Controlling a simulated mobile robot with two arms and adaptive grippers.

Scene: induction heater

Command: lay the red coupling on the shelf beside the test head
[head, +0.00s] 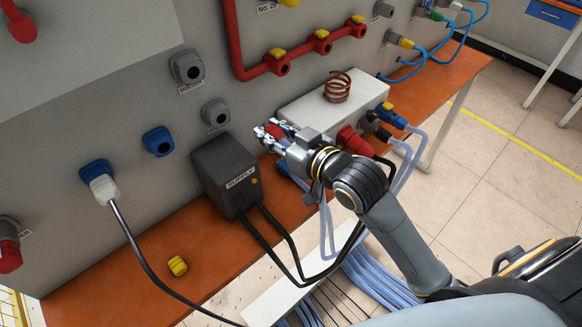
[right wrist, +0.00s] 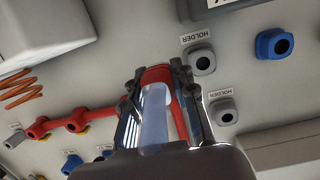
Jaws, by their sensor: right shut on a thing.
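My right gripper (head: 272,136) is shut on the red coupling (head: 274,131), in front of the panel and left of the test head. In the right wrist view the red coupling (right wrist: 157,75) sits between the fingers (right wrist: 157,85), with a pale blue hose (right wrist: 155,120) running back from it. The test head (head: 318,104) is a white box with a copper coil (head: 337,86) on top. It stands on the orange-brown shelf (head: 128,262). The gripper hides part of the shelf beside the test head. My left gripper is not in view.
A black supply box (head: 222,172) with dark cables stands left of my gripper. A yellow piece (head: 178,265) lies on the shelf. A large red plug (head: 352,141) and a blue connector (head: 392,115) are at the test head's front. Grey holders (head: 215,112) line the panel.

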